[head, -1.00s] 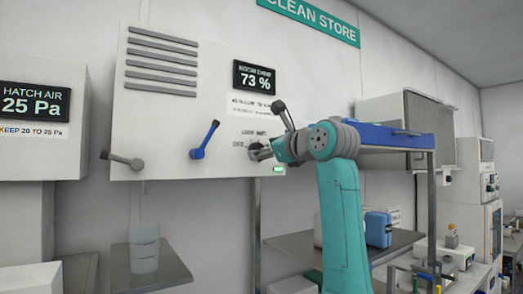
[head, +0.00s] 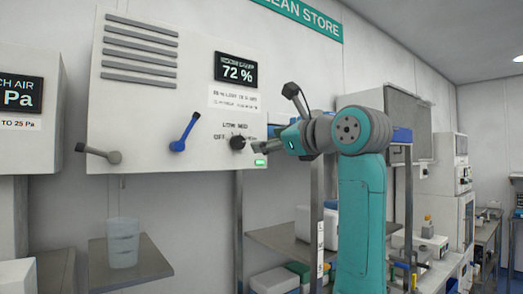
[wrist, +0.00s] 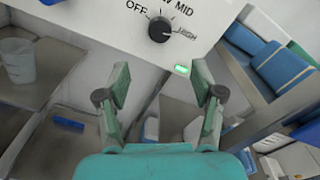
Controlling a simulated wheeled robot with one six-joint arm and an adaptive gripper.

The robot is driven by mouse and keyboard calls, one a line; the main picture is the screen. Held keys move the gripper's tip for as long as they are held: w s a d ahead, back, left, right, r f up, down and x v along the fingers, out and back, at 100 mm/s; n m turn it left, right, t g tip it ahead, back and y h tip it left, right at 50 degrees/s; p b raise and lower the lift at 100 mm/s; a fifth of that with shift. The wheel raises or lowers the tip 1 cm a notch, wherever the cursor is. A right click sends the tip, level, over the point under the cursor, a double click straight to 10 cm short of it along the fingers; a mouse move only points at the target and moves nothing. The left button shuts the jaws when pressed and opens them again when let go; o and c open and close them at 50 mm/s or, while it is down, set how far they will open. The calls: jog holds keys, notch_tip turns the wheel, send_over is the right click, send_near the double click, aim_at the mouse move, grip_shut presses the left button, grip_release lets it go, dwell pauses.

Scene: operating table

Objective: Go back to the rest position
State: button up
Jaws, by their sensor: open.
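My gripper (head: 259,148) is open and empty, just right of a black rotary knob (head: 237,142) on the white wall panel (head: 200,105). In the wrist view my gripper's two fingers (wrist: 162,88) stand apart with nothing between them. The knob (wrist: 160,29) shows whole beyond them, clear of both fingers. Its pointer mark faces the HIGH label (wrist: 187,33). A green lamp (head: 260,162) is lit below and right of the knob.
A screen (head: 236,70) reads 72 %. A blue lever (head: 185,133) and a grey lever (head: 99,153) stick out of the panel. A translucent container (head: 123,243) stands on a shelf below. Metal rack posts (head: 318,205) and shelves stand close by the arm.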

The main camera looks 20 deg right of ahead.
jog(key=shift+f, duration=0.1)
